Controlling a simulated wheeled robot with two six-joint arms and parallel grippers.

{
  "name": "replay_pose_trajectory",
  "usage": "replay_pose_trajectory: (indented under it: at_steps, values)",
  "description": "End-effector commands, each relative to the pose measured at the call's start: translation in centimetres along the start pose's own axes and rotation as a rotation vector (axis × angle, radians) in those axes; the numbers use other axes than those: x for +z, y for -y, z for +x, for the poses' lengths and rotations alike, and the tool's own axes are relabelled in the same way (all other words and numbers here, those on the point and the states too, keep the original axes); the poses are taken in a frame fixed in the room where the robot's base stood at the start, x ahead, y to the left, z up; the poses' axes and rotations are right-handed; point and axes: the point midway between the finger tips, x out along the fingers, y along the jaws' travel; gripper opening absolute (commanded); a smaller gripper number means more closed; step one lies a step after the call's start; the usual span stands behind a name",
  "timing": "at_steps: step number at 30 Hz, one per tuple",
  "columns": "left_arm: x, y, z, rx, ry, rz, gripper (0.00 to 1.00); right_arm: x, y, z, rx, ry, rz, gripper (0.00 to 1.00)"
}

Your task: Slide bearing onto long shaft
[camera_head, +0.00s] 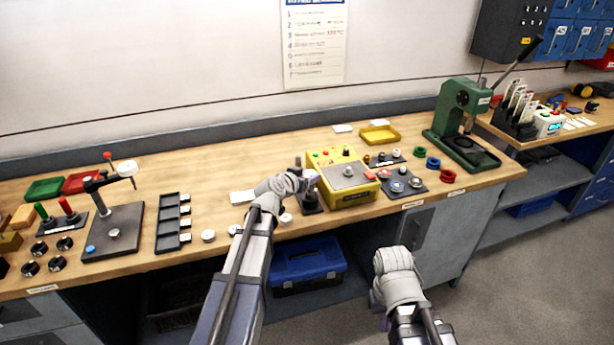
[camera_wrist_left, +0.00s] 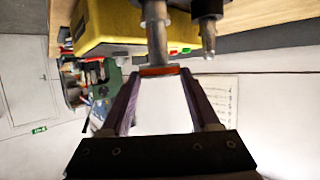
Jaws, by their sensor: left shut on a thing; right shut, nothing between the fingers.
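My left gripper (camera_head: 309,178) is over the bench at a dark stand (camera_head: 311,203) with upright shafts, left of the yellow box. In the left wrist view, the left gripper (camera_wrist_left: 160,80) is shut on a thin red-orange-edged ring, which I take as the bearing (camera_wrist_left: 160,71). The long shaft (camera_wrist_left: 157,38) meets this ring, in line with it; I cannot tell whether the ring is around the shaft or only against its end. A second, shorter shaft (camera_wrist_left: 208,38) stands beside it, clear of the fingers. My right gripper (camera_head: 377,300) is shut and empty in front of the bench.
The yellow box (camera_head: 352,195) with buttons stands close right of the stand. A black slotted rack (camera_head: 168,225) and a dark plate with an arm (camera_head: 113,235) are to the left. A green press (camera_head: 462,125) is at the right. A blue toolbox (camera_head: 308,265) sits below.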

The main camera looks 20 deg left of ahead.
Motion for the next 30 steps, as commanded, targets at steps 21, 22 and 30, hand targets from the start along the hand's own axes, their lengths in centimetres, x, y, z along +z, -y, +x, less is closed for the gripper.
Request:
replay_pose_trajectory:
  at_steps: [21,22,30]
  values:
    - [0.0,0.0,0.0,0.000,0.000,0.000,0.97,0.0,0.0,0.0,0.000,0.000,0.000,0.00]
    - [0.0,0.0,-0.1,0.000,0.000,0.000,0.97,0.0,0.0,-0.1,0.000,0.000,0.000,0.00]
    - [-0.1,-0.1,-2.5,-0.001,0.000,0.000,0.97,0.1,-0.1,-1.1,0.000,0.000,0.000,0.00]
